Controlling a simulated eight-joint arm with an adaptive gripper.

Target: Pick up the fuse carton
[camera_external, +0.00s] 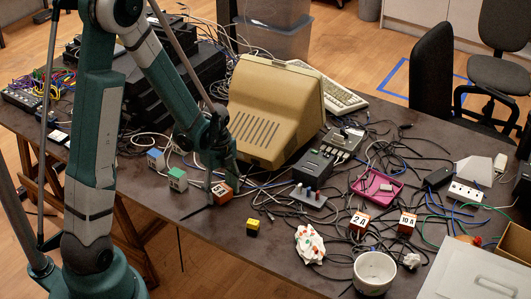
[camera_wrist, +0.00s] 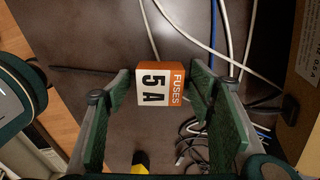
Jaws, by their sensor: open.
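An orange and white fuse carton marked "FUSES 5 A" (camera_wrist: 163,85) sits on the dark table between the two green fingers of my gripper (camera_wrist: 161,92) in the wrist view. The fingers are apart, with a gap to the carton's left side; the right finger is close to its right side, and I cannot tell if it touches. In the external view the 5 A carton (camera_external: 222,193) is just below my gripper (camera_external: 218,180). Two similar cartons, marked 2 A (camera_external: 359,222) and 10 A (camera_external: 407,223), stand further right on the table.
Green (camera_external: 177,179) and blue (camera_external: 155,159) blocks stand left of the 5 A carton. A yellow block (camera_external: 253,227) is in front of it. A beige monitor (camera_external: 266,112) stands behind. Loose cables cross the table; the front left table edge is near.

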